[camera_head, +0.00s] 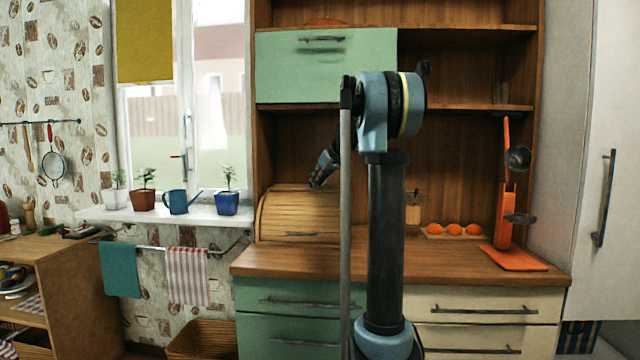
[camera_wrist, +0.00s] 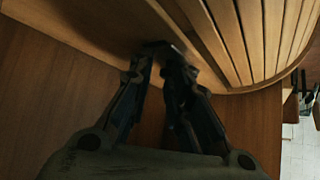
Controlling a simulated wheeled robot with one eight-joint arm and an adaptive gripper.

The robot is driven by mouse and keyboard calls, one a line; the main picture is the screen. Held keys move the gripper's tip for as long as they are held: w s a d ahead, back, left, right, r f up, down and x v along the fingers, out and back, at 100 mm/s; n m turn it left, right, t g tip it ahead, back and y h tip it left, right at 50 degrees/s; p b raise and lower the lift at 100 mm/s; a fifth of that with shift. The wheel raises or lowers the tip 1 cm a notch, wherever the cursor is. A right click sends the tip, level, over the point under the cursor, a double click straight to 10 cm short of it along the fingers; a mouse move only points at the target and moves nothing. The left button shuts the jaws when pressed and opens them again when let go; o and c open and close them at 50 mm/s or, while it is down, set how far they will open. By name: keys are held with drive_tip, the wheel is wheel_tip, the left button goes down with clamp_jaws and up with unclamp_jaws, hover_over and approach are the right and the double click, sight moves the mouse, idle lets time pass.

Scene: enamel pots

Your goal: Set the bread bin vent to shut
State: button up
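The wooden bread bin (camera_head: 290,214) with a slatted roll front stands at the left end of the counter, its right part hidden behind my arm. My gripper (camera_head: 318,183) is at the top of the bin, pointing down and left. In the wrist view the bin's slats (camera_wrist: 245,40) fill the upper right. My gripper's two fingers (camera_wrist: 158,58) reach to the bin's surface, a narrow gap between them. A small dark part (camera_wrist: 155,43) shows at the fingertips; it may be the vent's control. I cannot tell whether the fingers hold it, nor the vent's setting.
The counter (camera_head: 450,262) holds orange round things (camera_head: 454,229) on a board and an orange stand (camera_head: 505,205) at the right. A green cabinet front (camera_head: 325,66) is above the bin.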

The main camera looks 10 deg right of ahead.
drive_tip(key=shift+o, duration=0.2)
drive_tip(key=shift+s, duration=0.1)
drive_tip(key=v, duration=1.1)
drive_tip(key=shift+d+r, duration=0.2)
drive_tip(key=shift+r, duration=0.1)
drive_tip(key=shift+s, duration=0.2)
wheel_tip(320, 180, up, 4)
drive_tip(key=s, duration=0.3)
drive_tip(key=x, duration=1.7)
drive_tip(key=shift+w+f, duration=0.15)
drive_tip(key=shift+f, duration=0.1)
drive_tip(key=shift+d, duration=0.1)
clamp_jaws()
